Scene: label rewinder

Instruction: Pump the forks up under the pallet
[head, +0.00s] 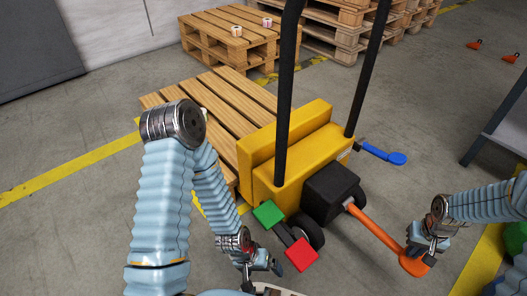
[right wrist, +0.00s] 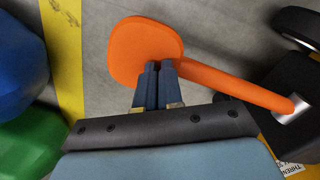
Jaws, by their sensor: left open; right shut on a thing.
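A yellow pallet stacker (head: 258,166) with two black uprights stands mid-view in the head view. A wooden pallet (head: 190,95) lies behind it; the forks are hidden. An orange handle (head: 377,232) reaches from the black block (head: 331,190) toward the lower right; its flat end also shows in the right wrist view (right wrist: 140,50). My right gripper (head: 424,252) is shut on the orange handle near its flat end. My left gripper (head: 262,264) is open and empty, low in the middle, near the red pedal (head: 301,255) and below the green pedal (head: 268,214).
A blue lever (head: 384,154) sticks out at the stacker's right. Another pallet stack with two small rolls (head: 236,31) stands at the back. A grey table leg (head: 480,145) is at right. Blue and green objects (right wrist: 20,145) lie left in the wrist view.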

